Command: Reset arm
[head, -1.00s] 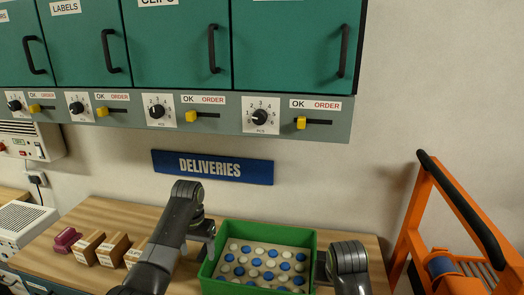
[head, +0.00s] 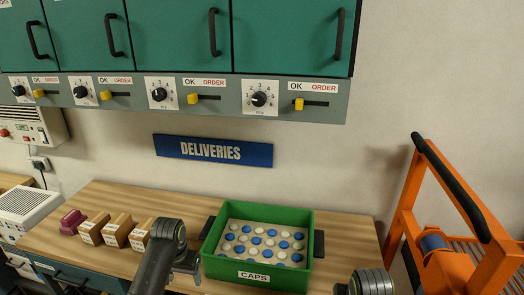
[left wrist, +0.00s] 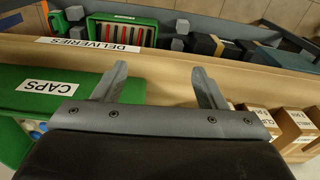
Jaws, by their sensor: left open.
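My left gripper (left wrist: 158,92) is open and empty in the left wrist view, its two fingers apart over the bench edge. In the head view my left gripper (head: 186,262) is at the left front corner of the green CAPS crate (head: 257,209), partly hidden by its own arm. The crate stands on the wooden bench and holds several blue and white caps. My right arm shows only at the bottom right of the head view; its gripper is out of frame.
Several small cardboard boxes (head: 117,231) and a magenta item (head: 72,221) stand left of the crate on the wooden bench (head: 352,232). An orange cart (head: 402,205) stands at the right. In the left wrist view a lower DELIVERIES bin (left wrist: 95,46) holds a green crate (left wrist: 122,21).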

